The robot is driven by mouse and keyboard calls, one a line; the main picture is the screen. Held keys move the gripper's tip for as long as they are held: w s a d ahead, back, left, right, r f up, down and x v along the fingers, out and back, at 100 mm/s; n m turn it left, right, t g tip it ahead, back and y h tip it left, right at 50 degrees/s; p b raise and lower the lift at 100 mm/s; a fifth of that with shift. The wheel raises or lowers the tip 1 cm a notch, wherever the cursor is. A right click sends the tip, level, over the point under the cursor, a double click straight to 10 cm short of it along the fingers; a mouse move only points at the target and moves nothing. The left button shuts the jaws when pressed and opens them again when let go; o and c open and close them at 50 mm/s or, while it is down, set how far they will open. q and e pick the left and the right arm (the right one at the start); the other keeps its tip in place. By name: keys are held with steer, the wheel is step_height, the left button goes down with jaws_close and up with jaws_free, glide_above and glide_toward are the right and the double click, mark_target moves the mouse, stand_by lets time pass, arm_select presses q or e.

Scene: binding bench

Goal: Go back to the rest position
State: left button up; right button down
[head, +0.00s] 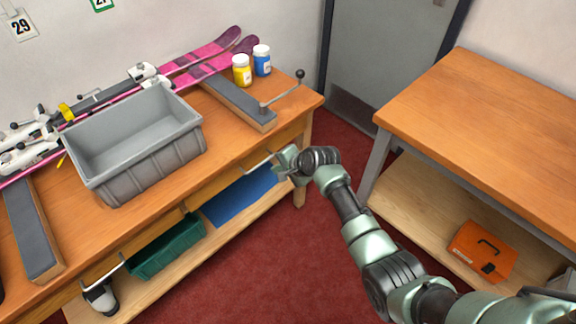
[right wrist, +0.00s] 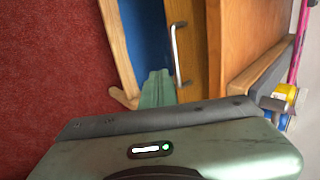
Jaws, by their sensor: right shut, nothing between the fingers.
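My right gripper (head: 284,164) reaches in from the lower right, beside the front edge of the bench (head: 235,160). Its fingers are shut with nothing between them. In the right wrist view the shut green fingers (right wrist: 157,88) point toward the bench front, close to a metal drawer handle (right wrist: 178,52). I cannot tell whether they touch the handle, which also shows in the head view (head: 258,162). My left gripper is in neither view.
A grey bin (head: 150,175) stands on the bench beside pink skis (head: 205,62), a yellow jar (head: 241,72) and a blue jar (head: 262,62). A second table (head: 490,120) with an orange case (head: 482,250) below stands right. Red floor (head: 270,270) lies clear between them.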

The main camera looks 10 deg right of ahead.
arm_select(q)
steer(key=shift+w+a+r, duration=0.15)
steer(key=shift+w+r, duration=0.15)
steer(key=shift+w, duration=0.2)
arm_select(e)
steer(key=v, duration=0.5)
steer(key=s+d+f+n+g+h, duration=0.15)
steer(key=s+d+f, duration=0.25)
steer(key=s+f, duration=0.7)
steer(key=s+d+f+n+g+h, duration=0.1)
steer(key=s+d+f+n+h, duration=0.15)
steer(key=s+d+f, duration=0.85)
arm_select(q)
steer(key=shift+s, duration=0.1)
arm_select(e)
steer(key=s+d+f+n+g, duration=0.1)
steer(key=s+f+n, duration=0.2)
steer(key=s+f, duration=0.3)
steer(key=s+d+f+n+g, duration=0.1)
steer(key=s+f+n, duration=0.2)
steer(key=s, duration=1.2)
steer(key=s+d+f+n+g+h, duration=0.1)
steer(key=s+f+n, duration=0.1)
steer(key=s+f, duration=0.7)
steer(key=shift+s+n, duration=0.4)
steer(key=shift+s, duration=0.7)
